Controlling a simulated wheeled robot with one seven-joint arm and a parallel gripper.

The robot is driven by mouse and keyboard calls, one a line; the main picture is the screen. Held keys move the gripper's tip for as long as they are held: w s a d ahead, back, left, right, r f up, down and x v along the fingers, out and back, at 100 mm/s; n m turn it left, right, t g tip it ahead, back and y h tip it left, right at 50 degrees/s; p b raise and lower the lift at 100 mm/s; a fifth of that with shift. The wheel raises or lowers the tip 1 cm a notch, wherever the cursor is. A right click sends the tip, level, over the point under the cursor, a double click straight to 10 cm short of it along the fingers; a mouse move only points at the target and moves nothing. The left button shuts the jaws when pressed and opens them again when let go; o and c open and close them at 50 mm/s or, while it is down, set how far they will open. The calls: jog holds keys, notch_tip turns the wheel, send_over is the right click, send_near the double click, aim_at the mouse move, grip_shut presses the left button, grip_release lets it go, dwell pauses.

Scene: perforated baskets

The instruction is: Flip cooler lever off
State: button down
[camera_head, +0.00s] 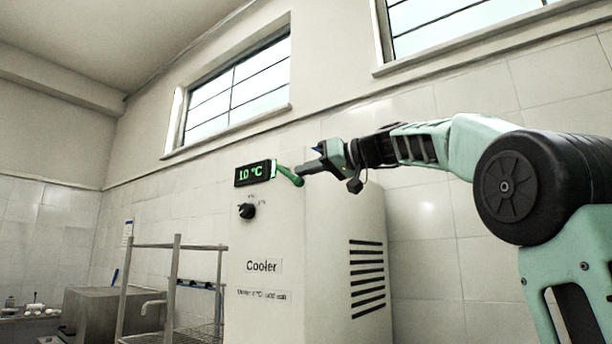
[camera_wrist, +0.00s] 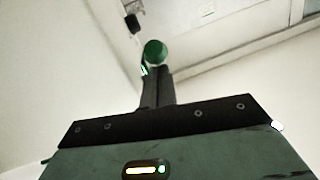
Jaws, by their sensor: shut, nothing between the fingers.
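The cooler (camera_head: 318,240) is a tall white cabinet with a "Cooler" label and side vents. Its display (camera_head: 255,173) reads 10 °C in green. The green lever (camera_head: 290,176) sticks out at the upper front, to the right of the display, and slants down to the right. My gripper (camera_head: 302,171) is shut, with its tips at the lever's free end; I cannot tell whether they touch. In the wrist view the lever's round green end (camera_wrist: 155,52) shows just beyond the shut fingers (camera_wrist: 157,88).
A black knob (camera_head: 247,211) sits below the display. A metal rack (camera_head: 172,290) stands left of the cooler, with a steel counter (camera_head: 90,310) behind it. A tiled wall with windows (camera_head: 238,92) is behind. The space in front of the wall at right is taken by my arm.

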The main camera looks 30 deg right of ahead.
jog(key=f+t+y+b, duration=0.1)
jog(key=f+b, duration=0.1)
jog(key=b, duration=0.3)
jog(key=w+f+t+b, duration=0.1)
jog(key=f+t+b, duration=0.1)
jog(key=b, duration=0.4)
jog(key=shift+a+n+y, duration=0.2)
jog(key=shift+n+y, duration=0.1)
jog(key=shift+y, duration=0.1)
jog(key=w+f+t+y+b, duration=0.1)
jog(key=t+b, duration=0.1)
jog(key=b, duration=0.3)
jog(key=shift+w+a+f+y+b, duration=0.1)
jog(key=shift+w+a+y+b, duration=0.1)
jog(key=shift+y+b, duration=0.2)
jog(key=shift+w+a+n+b, duration=0.1)
jog(key=shift+n+b, duration=0.2)
jog(key=shift+b, duration=0.15)
jog(key=shift+w+a+f+b, duration=0.2)
jog(key=shift+w+f+b, duration=0.05)
jog(key=shift+w+b, duration=0.25)
jog(key=shift+w+a+f+b, duration=0.2)
jog(key=shift+w+b, duration=0.1)
jog(key=shift+w, duration=0.3)
